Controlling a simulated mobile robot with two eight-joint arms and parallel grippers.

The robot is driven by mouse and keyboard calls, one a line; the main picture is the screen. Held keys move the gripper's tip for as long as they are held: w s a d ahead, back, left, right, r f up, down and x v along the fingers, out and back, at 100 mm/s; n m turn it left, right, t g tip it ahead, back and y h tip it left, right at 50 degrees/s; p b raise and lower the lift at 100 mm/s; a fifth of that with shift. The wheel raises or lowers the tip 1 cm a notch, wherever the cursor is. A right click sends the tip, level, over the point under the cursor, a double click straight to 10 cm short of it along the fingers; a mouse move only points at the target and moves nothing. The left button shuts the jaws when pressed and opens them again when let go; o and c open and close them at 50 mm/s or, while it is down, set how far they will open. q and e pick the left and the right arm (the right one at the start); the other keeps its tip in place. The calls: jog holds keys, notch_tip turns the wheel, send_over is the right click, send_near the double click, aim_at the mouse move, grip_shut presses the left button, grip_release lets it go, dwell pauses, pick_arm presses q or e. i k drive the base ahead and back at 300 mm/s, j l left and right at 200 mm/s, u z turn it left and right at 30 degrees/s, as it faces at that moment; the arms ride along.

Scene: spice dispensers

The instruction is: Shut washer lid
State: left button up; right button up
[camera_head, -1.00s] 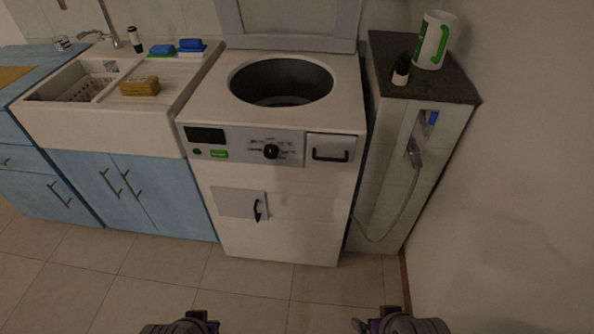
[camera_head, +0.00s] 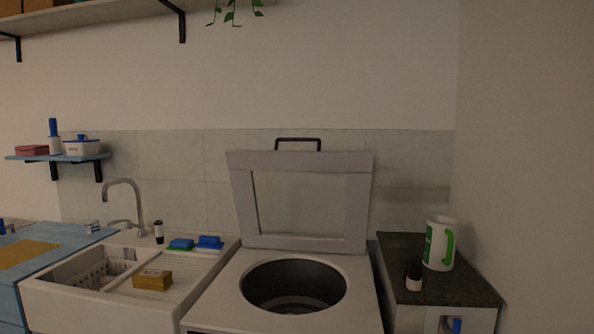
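The washer (camera_head: 225,299) stands in the lower middle, its round drum opening (camera_head: 293,286) uncovered on top. Its grey framed lid (camera_head: 358,215) stands raised at the back, leaning near the tiled wall, with a see-through panel in the middle. A dark handle (camera_head: 298,140) is on the lid's top edge. Neither of my grippers is in view.
Left of the washer is a sink (camera_head: 75,302) with a tap (camera_head: 126,186), a yellow sponge box (camera_head: 152,280) and blue sponges (camera_head: 209,242). A shelf (camera_head: 90,14) hangs above left.

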aim_at(358, 166)
jog(key=i+j+z, duration=0.15)
jog(key=j, duration=0.15)
jog(key=i+j+z, duration=0.1)
jog(key=j, duration=0.25)
jog(key=i+j+z, duration=0.15)
jog(key=j, duration=0.2)
jog(key=i+j+z, duration=0.1)
jog(key=j, duration=0.3)
jog(key=i+j+z, duration=0.15)
jog(key=j, duration=0.2)
